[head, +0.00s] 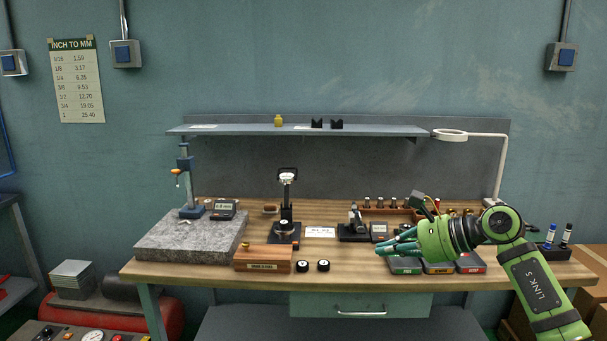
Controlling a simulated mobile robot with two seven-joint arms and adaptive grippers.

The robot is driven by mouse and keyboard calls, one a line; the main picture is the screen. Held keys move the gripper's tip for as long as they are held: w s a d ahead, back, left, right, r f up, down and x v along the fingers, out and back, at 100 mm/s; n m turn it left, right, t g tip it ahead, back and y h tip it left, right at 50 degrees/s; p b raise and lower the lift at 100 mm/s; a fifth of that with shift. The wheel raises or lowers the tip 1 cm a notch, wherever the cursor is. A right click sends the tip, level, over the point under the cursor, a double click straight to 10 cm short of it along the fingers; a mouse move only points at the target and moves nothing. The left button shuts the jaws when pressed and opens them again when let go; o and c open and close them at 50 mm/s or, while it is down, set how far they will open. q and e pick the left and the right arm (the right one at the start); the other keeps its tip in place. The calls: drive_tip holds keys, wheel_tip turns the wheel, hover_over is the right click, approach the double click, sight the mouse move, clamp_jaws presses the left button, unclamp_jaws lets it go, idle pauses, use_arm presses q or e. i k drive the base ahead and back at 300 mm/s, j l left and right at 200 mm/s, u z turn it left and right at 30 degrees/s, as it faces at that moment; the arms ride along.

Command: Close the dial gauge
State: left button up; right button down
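A dial gauge (287,177) with a pale round face sits at the top of a black stand in the middle of the workbench. Two small round dials (302,266) with dark rims lie near the front edge, beside a wooden box. I cannot tell from this view which parts of the gauge are open or shut. My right gripper (381,247) reaches in from the right, pointing left above the bench, clear of the stand. Its teal fingers overlap in view, so their opening is unclear. My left gripper is out of view.
A granite plate (190,238) with a height stand fills the bench's left side. The wooden box (263,258) is at the front. Coloured cases (405,267) lie below my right gripper. A shelf (300,130) and lamp (450,134) stand over the back.

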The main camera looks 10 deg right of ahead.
sight(290, 178)
drive_tip(key=i, duration=1.95)
